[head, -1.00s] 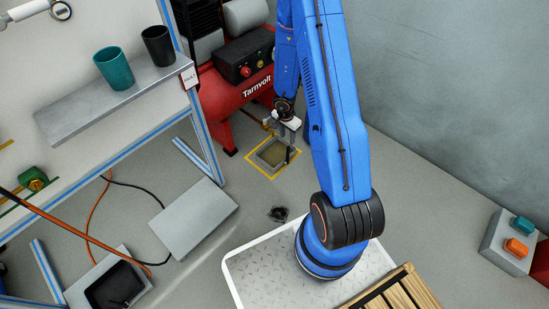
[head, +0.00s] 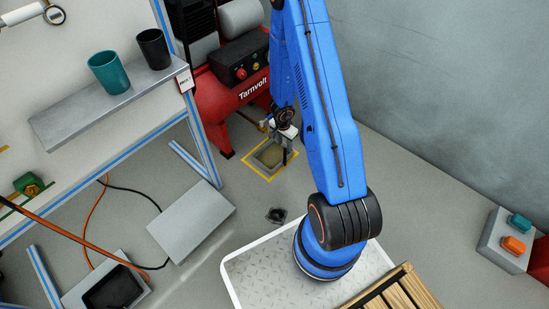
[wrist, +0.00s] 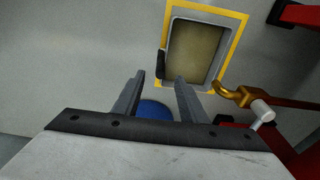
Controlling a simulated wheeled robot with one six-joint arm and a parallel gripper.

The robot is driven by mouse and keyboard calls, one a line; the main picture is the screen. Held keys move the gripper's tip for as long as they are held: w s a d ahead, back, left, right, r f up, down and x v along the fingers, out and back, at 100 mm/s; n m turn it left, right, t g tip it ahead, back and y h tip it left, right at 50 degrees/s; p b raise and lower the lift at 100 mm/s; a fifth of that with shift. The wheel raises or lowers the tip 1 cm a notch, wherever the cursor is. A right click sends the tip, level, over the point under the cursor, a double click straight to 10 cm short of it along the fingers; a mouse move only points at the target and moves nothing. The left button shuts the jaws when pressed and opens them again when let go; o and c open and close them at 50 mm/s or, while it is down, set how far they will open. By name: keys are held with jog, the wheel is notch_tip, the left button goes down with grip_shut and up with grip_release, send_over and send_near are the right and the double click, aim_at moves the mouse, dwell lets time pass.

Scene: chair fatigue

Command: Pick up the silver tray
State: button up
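The silver tray (head: 266,158) lies on the floor inside a yellow square outline, in front of the red compressor. In the wrist view the tray (wrist: 195,50) shows a grey rim around a tan inside, with a dark piece at its left edge. My gripper (wrist: 160,90) is open, with nothing between its fingers. In the wrist view the tray lies beyond the fingertips, up and to the right. In the head view my gripper (head: 285,152) is over the tray's right side and hides part of it. I cannot tell whether they touch.
The red compressor (head: 238,95) stands close behind the tray; its brass fitting (wrist: 235,96) is near the right finger. A workbench with a shelf (head: 105,108) and two cups is at left. A grey panel (head: 190,222) and a small drain (head: 276,215) are on the floor.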

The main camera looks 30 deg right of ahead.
aim_at(285, 156)
jog(key=shift+w+d+f, duration=0.1)
jog(key=shift+d+f, duration=0.1)
jog(key=shift+f, duration=1.45)
jog(key=shift+d+f, duration=0.2)
jog(key=shift+f, duration=4.2)
jog(key=shift+w, duration=0.1)
jog(key=shift+c, duration=0.3)
grip_shut()
